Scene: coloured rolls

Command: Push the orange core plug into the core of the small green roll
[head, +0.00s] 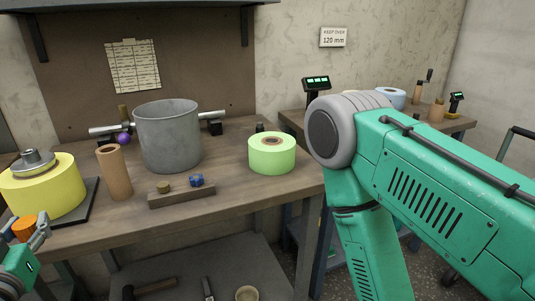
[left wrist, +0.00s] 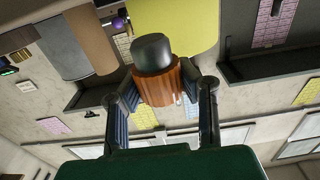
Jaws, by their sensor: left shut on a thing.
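The small green roll (head: 272,157) lies flat on the workbench at its right side, with its brown core facing up; the core's opening shows. My left gripper (head: 32,238) is at the lower left of the head view, in front of the bench edge, shut on the orange core plug (head: 24,228). In the left wrist view the plug (left wrist: 160,88) sits between the two fingers of the left gripper (left wrist: 162,90); it is ribbed with a dark grey end. The plug is far from the green roll. My right arm crosses the right of the head view; its gripper is out of sight.
A large yellow roll (head: 42,190) on a dark base stands beside the plug. A brown tube (head: 115,172), a grey pot (head: 168,138) and a wooden block (head: 181,195) with two small plugs stand between it and the green roll. A second table (head: 440,124) is behind my right arm.

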